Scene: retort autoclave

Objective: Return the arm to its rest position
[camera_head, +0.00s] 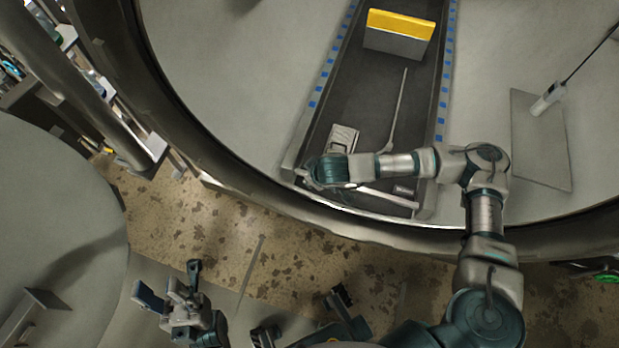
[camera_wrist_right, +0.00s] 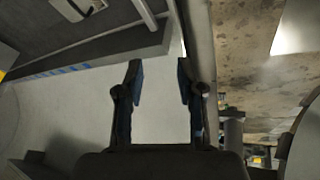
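My right arm (camera_head: 485,215) reaches up from the lower right and bends left across the front of the round autoclave opening. Its gripper (camera_head: 304,178) is over the left front corner of the dark track, partly hidden by its own wrist. In the right wrist view, the right gripper (camera_wrist_right: 160,82) has its two fingers apart, with only the pale autoclave wall behind the gap. My left gripper (camera_head: 172,288) is at the lower left, above the floor outside the autoclave. Its fingers are spread and hold nothing.
The autoclave rim (camera_head: 350,232) curves close below the right forearm. The dark track (camera_head: 370,100) bears a yellow-topped block (camera_head: 398,35), a thin rod (camera_head: 397,115) and a small grey plate (camera_head: 343,138). A probe (camera_head: 548,98) stands right, by a flat panel (camera_head: 540,140). Speckled floor (camera_head: 200,220) is open.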

